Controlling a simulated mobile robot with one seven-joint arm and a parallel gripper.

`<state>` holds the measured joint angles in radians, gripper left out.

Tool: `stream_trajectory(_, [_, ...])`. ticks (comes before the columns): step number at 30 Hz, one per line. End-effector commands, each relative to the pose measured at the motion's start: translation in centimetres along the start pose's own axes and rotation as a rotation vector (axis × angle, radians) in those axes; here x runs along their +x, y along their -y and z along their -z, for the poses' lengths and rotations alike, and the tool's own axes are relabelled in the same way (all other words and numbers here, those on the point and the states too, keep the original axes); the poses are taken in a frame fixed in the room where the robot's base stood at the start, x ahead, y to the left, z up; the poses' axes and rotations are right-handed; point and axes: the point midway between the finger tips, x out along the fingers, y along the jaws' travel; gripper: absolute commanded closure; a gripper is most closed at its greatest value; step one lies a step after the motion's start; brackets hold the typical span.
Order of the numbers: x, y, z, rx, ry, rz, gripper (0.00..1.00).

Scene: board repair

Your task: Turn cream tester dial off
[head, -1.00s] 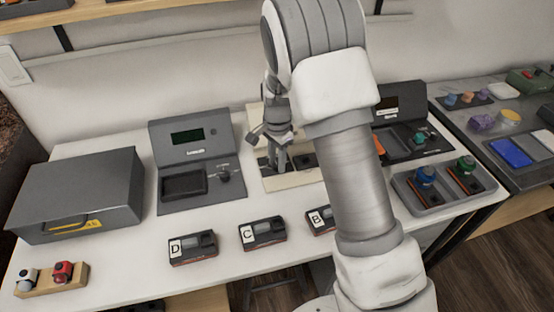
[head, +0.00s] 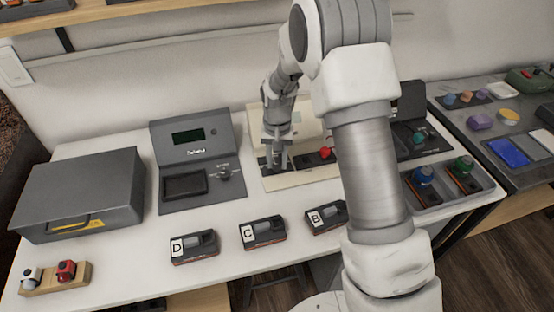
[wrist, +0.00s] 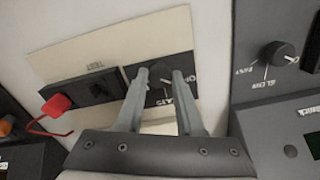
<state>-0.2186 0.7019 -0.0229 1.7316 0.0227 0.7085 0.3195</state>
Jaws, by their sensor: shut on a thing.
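The cream tester (head: 312,178) stands mid-table with a dark strip across its sloped front. In the wrist view its cream panel (wrist: 130,45) is seen turned around. Its dial (wrist: 159,73) is dark and round, beside partly hidden lettering. My gripper (wrist: 161,76) has its two fingers around the dial, shut on it. In the head view my gripper (head: 276,164) reaches down to the left end of the strip and hides the dial. A red part (head: 325,153) is at the strip's other end; it also shows in the wrist view (wrist: 57,104).
A dark grey tester (head: 190,150) with its own dial (wrist: 278,55) stands close on the left. A grey case (head: 80,190) is further left. Modules marked D (head: 193,247), C (head: 262,232) and B (head: 325,217) lie in front. A tray (head: 452,200) stands right.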

Motion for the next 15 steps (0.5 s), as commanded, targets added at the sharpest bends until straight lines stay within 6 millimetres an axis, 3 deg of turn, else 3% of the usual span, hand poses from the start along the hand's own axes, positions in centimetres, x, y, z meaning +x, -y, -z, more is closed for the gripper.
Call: stream_trajectory(15, [-0.07, 0.03, 0.04, -0.092, -0.001, 0.000, 1.00])
